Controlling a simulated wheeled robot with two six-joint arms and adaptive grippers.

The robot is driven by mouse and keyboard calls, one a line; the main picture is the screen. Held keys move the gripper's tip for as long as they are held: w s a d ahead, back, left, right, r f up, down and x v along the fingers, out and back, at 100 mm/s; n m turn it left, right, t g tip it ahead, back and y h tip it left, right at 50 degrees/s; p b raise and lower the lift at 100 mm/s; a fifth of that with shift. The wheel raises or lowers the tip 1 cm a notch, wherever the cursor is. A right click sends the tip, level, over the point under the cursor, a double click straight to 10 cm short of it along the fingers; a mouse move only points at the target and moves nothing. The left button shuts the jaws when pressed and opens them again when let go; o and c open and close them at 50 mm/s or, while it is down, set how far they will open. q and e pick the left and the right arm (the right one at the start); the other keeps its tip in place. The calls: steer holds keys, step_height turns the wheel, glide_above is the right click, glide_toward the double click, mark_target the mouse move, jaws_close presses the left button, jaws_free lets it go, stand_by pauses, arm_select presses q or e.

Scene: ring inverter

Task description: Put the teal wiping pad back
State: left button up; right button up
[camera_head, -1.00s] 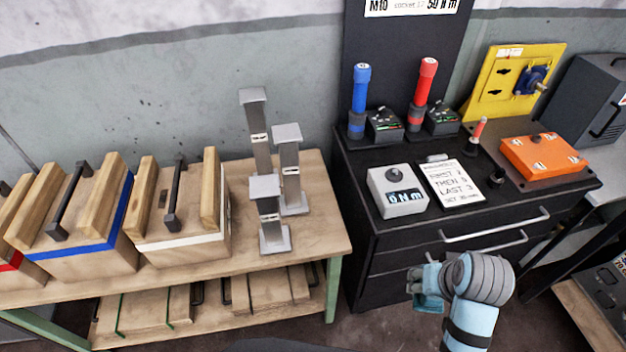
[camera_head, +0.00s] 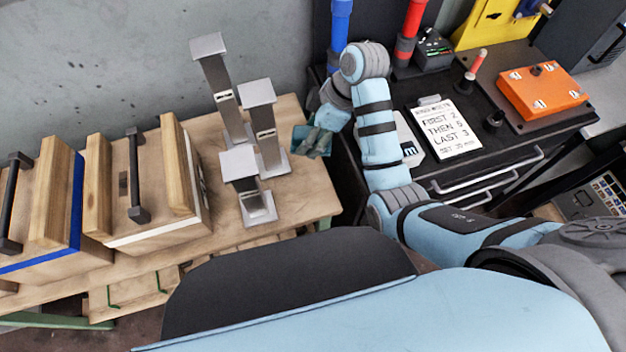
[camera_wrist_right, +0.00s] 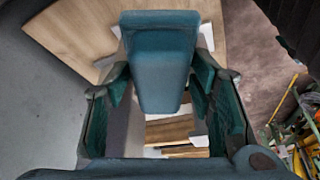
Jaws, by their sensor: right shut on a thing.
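My right gripper (camera_head: 322,138) is shut on the teal wiping pad (camera_head: 299,139) near the right end of the wooden bench (camera_head: 290,205). The pad is partly hidden by the fingers in the head view. In the right wrist view, the teal pad (camera_wrist_right: 160,45) sits between the two fingers (camera_wrist_right: 160,88), with wood and floor beyond it. The gripper is just right of three grey metal posts. I cannot tell its exact height above the bench. My left gripper is not in view.
Grey posts with square tops, at the back (camera_head: 214,90), right (camera_head: 262,125) and front (camera_head: 246,185), stand close to the pad. Wooden blocks with dark handles (camera_head: 150,190) fill the bench's left. A black cabinet (camera_head: 470,165) stands right, carrying a white note (camera_head: 450,128) and an orange box (camera_head: 541,90).

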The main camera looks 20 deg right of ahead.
mark_target(307, 184)
step_height(307, 184, down, 4)
steer(key=shift+r+b, duration=0.25)
steer(key=shift+b, duration=0.65)
step_height(307, 184, down, 16)
steer(key=b, duration=0.3)
steer(key=shift+f, duration=0.2)
steer(key=shift+f, duration=0.1)
steer(key=o, duration=1.1)
steer(key=p+v, duration=0.3)
steer(key=v, duration=0.9)
steer(key=shift+r, duration=0.25)
